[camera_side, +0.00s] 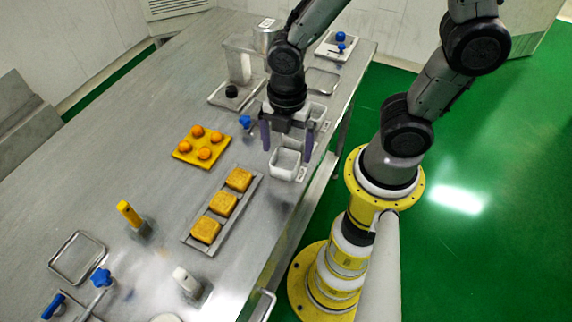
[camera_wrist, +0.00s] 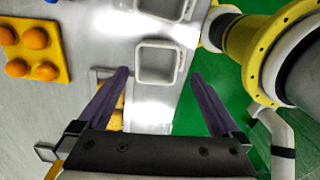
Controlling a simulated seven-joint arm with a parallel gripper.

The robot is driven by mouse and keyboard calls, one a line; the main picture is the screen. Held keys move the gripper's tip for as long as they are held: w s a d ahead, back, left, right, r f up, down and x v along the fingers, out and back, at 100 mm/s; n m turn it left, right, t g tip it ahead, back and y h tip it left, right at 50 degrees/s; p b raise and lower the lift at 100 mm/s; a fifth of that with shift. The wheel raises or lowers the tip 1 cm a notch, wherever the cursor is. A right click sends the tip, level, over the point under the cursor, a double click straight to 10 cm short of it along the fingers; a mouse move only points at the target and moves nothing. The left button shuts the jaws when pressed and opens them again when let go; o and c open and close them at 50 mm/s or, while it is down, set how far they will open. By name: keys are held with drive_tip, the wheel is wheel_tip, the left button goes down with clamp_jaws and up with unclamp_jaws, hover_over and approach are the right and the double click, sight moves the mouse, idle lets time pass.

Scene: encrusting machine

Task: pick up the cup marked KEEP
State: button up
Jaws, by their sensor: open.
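Two white, square, open-topped cups stand near the table edge closest to my base. The nearer cup (camera_side: 286,165) lies just below my gripper (camera_side: 287,143) in the side view. In the wrist view this cup (camera_wrist: 156,65) appears between the two fingers of my gripper (camera_wrist: 159,75), with a gap on both sides. The second cup (camera_side: 316,112) is behind it, partly hidden by my gripper; it also shows at the top of the wrist view (camera_wrist: 168,8). Each has a small tab at its side, but I cannot read any KEEP marking. My gripper is open and empty.
A tray (camera_side: 186,238) with yellow square pieces and a yellow block (camera_side: 182,154) with orange balls are to the left. A clear container (camera_side: 239,62) and metal can (camera_side: 266,38) stand behind.

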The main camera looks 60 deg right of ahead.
sight(285, 159)
drive_tip(key=f, duration=0.5)
drive_tip(key=shift+w, duration=0.2)
drive_tip(key=shift+c, duration=0.2)
drive_tip(key=c, duration=1.2)
drive_tip(key=shift+r, duration=0.1)
drive_tip(key=shift+c, duration=0.2)
wheel_tip(285, 159, up, 10)
